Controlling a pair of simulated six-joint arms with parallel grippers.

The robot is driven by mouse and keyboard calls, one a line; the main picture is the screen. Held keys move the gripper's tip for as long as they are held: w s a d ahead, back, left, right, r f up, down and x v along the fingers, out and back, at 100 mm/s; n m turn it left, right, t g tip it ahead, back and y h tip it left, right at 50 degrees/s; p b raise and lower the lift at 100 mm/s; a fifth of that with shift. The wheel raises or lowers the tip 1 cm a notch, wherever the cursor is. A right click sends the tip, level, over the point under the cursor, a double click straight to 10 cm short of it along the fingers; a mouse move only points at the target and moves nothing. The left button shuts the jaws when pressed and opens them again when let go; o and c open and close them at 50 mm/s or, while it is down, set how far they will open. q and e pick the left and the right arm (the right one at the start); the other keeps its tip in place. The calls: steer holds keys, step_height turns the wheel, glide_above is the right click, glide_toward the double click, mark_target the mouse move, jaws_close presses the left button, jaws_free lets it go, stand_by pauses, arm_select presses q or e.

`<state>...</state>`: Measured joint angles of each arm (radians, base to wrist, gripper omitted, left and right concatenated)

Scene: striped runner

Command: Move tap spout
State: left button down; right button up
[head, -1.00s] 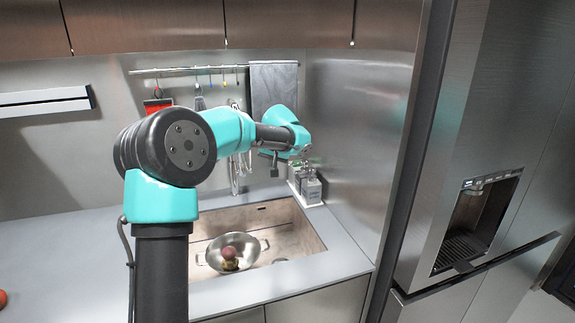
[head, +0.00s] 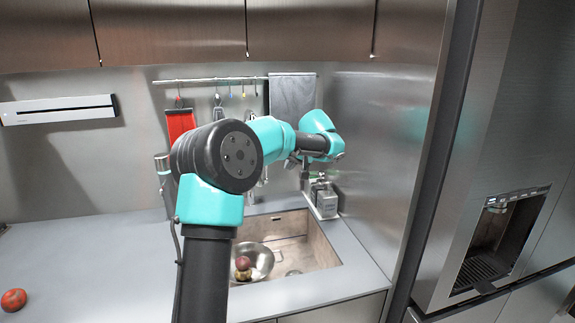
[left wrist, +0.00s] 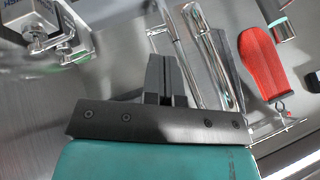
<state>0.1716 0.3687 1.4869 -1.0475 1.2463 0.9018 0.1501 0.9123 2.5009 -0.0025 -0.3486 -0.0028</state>
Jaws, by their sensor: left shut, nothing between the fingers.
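The tap spout appears to be the thick chrome tube (left wrist: 212,50) in the left wrist view, just right of my fingers, with a thinner chrome tube beside it. In the head view the tap is mostly hidden behind my left arm, above the sink (head: 318,250). My left gripper (left wrist: 166,62) is shut and empty, its fingertips pointing up the picture. A gap seems to show between fingers and spout; I cannot tell their depth. In the head view the left gripper (head: 304,163) is small and partly hidden, near the back right of the sink. My right gripper is not in view.
A steel pan (head: 262,262) holding round items sits in the sink. Soap bottles (head: 323,196) stand at its back right corner. A red utensil (head: 180,124) and a grey towel (head: 292,96) hang from the wall rail. A tomato (head: 14,299) lies on the left counter.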

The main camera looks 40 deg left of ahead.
arm_select(q)
steer(key=s+a+f, duration=0.2)
steer(key=a+f, duration=0.4)
steer(key=a, duration=0.2)
steer(key=shift+f, duration=0.15)
steer(key=shift+d, duration=0.1)
